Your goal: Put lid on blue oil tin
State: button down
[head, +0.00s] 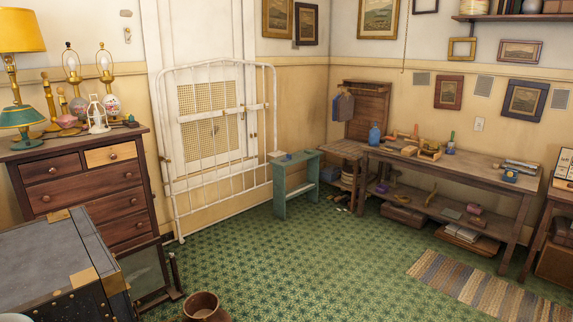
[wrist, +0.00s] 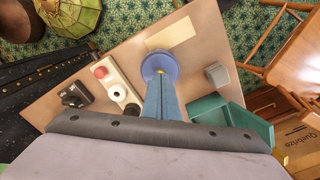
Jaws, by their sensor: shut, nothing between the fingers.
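In the wrist view, a round blue thing (wrist: 152,64) shows on the tan tabletop, just beyond my fingertips. It may be the blue oil tin or its lid; I cannot tell which. My gripper (wrist: 161,76) is shut and empty, its long blue fingers together and reaching toward it. The fingertips overlap the round thing in the picture; whether they touch is unclear. I cannot make out a separate lid. The head view does not show my gripper, and I cannot pick out the tin there.
Around it on the tabletop (wrist: 118,47) lie a black device (wrist: 75,95), a beige block with a red knob (wrist: 113,80), a grey block (wrist: 217,75) and a teal box (wrist: 225,118). The head view shows a workbench (head: 470,166), green stool (head: 297,168) and dresser (head: 75,180).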

jog(key=shift+f, duration=0.25)
jog(key=shift+r, duration=0.2)
jog(key=shift+r+p, duration=1.05)
jog(key=shift+r, duration=0.3)
